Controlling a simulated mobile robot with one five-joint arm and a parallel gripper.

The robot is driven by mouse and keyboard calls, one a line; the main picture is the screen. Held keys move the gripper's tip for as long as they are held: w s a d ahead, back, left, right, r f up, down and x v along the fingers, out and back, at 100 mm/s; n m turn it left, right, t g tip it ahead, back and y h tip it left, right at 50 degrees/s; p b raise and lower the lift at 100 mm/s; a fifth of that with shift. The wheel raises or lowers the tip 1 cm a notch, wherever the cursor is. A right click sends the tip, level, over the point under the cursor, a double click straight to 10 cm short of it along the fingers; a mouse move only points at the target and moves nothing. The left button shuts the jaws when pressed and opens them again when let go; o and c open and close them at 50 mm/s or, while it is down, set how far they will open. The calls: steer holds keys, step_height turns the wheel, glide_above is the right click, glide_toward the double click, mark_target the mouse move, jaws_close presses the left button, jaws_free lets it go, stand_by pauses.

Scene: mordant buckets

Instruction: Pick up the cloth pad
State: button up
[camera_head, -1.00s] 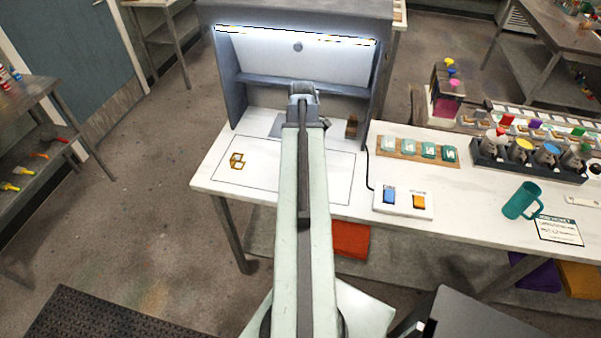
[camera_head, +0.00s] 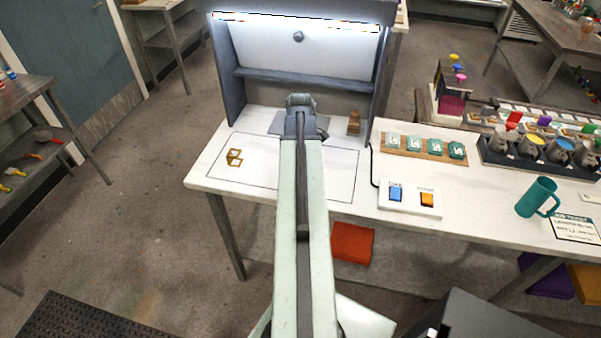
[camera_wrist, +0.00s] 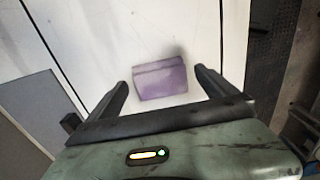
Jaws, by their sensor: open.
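A purple folded pad (camera_wrist: 160,80), which looks like the cloth pad, lies on the white table top in the wrist view. It is between and slightly beyond my fingertips. My gripper (camera_wrist: 163,84) is open, one finger on each side of the pad's near part, with nothing held. How high the fingers are above the table I cannot tell. In the head view my arm reaches over the table, and the pad does not show; my arm seems to hide it.
A grey plate (camera_head: 286,123) lies in front of the grey lit booth (camera_head: 229,85). A small brass frame (camera_head: 234,157) lies to the left and a brown block (camera_head: 354,122) to the right.

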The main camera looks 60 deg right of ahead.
steer(key=c, duration=1.4)
steer(key=shift+r, duration=0.1)
